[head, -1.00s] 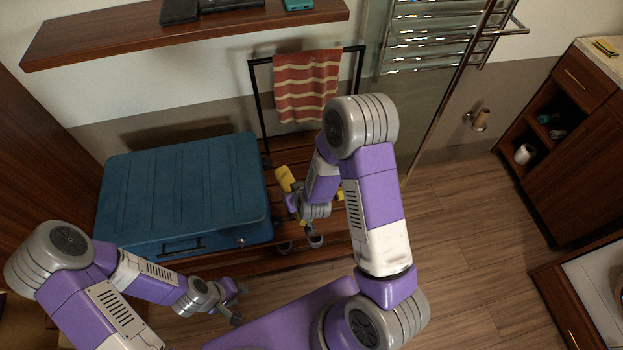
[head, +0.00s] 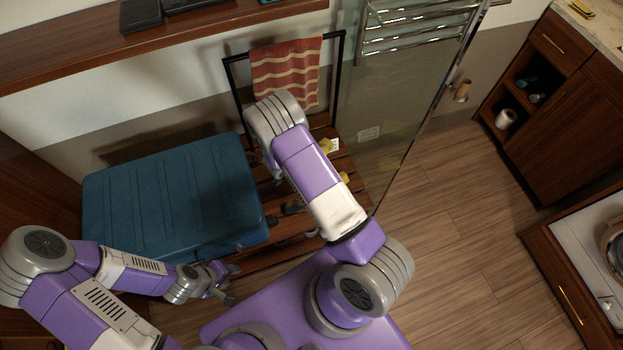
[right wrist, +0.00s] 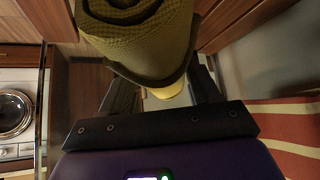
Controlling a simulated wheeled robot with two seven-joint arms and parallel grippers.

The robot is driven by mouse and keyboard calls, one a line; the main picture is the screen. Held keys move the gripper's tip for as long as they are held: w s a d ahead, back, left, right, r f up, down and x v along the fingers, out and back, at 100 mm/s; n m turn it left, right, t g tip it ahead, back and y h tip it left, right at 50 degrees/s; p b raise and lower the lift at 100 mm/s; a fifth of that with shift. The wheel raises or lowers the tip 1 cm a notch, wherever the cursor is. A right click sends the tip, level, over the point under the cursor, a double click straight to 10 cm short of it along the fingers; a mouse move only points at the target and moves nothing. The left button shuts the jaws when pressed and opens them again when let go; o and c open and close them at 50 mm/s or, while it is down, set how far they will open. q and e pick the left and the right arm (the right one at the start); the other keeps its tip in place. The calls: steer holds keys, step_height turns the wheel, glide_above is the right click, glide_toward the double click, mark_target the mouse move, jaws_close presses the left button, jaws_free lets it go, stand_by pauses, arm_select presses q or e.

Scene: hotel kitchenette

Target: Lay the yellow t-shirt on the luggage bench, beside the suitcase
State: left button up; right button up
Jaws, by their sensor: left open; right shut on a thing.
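The yellow t-shirt shows in the right wrist view as a rolled or folded olive-yellow cloth (right wrist: 140,45) between the fingers of my right gripper (right wrist: 163,88), which is shut on it. In the head view my right arm hides that gripper and most of the cloth; only small yellow patches (head: 344,177) show beside the forearm, over the bench. The blue suitcase (head: 165,195) lies flat on the left part of the slatted wooden luggage bench (head: 290,232). My left gripper (head: 230,285) is open and empty, in front of the suitcase near the bench's front edge.
A red striped towel (head: 287,70) hangs on the black rail behind the bench. A glass panel (head: 385,130) stands right of the bench. A wooden shelf (head: 80,45) is above the suitcase. Floor to the right is clear. Bench slats right of the suitcase are partly hidden by my arm.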

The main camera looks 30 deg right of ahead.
steer(key=shift+d+f+m+g, duration=0.1)
steer(key=shift+f+m+g, duration=0.15)
steer(key=shift+m+g, duration=0.25)
steer(key=shift+f, duration=0.25)
step_height(320, 180, down, 10)
steer(key=b, duration=0.3)
steer(key=shift+r, duration=0.2)
steer(key=shift+f+b, duration=0.2)
steer(key=shift+b, duration=0.15)
steer(key=o, duration=1.2)
steer(key=shift+c, duration=0.2)
steer(key=shift+r, duration=0.1)
